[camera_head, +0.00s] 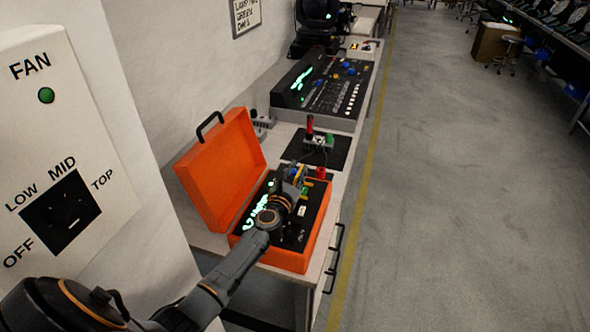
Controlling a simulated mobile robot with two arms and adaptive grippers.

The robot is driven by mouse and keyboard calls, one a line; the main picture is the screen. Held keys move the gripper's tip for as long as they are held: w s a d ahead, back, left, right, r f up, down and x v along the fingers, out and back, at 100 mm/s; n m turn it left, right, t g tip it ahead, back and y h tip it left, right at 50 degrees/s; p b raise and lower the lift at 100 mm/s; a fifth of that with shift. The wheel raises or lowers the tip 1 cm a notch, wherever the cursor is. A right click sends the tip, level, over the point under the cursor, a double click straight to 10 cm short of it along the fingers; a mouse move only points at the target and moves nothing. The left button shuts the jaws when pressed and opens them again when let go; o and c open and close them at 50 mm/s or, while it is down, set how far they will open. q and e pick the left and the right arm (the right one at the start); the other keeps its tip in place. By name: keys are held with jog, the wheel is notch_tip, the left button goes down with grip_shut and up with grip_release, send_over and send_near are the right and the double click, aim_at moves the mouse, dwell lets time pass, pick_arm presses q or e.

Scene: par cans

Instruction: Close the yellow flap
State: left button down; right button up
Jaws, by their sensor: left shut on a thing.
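The orange case (316,243) stands open on the bench, its lid tilted back to the left. A dark panel with lit green marks and small parts fills the case. A small yellow piece (302,173), which looks like the yellow flap, shows at the far side of the panel. My left gripper (300,186) reaches over the panel and is shut on it. My own wrist and arm hide most of the fingers and part of the panel, so the flap's exact angle cannot be told. My right gripper is not in view.
The raised orange lid (222,170) stands to the left of my forearm. Behind the case are a black mat (335,146) with small parts and a control console (340,88). A white fan panel (60,150) is close at left. The floor at right is clear.

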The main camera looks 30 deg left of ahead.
pick_arm(q)
jog(key=m, duration=0.1)
jog(key=d+m+p, duration=0.1)
jog(key=m, duration=0.1)
jog(key=shift+w, duration=0.2)
jog(key=shift+w+d+f+m, duration=0.1)
jog(key=shift+d+m, duration=0.15)
jog(key=shift+m, duration=0.35)
jog(key=shift+w+d+f+m, duration=0.1)
jog(key=shift+d+m, duration=0.15)
jog(key=shift+m, duration=0.35)
jog(key=c, duration=1.3)
grip_release()
jog(key=shift+s, duration=0.1)
jog(key=shift+d, duration=0.1)
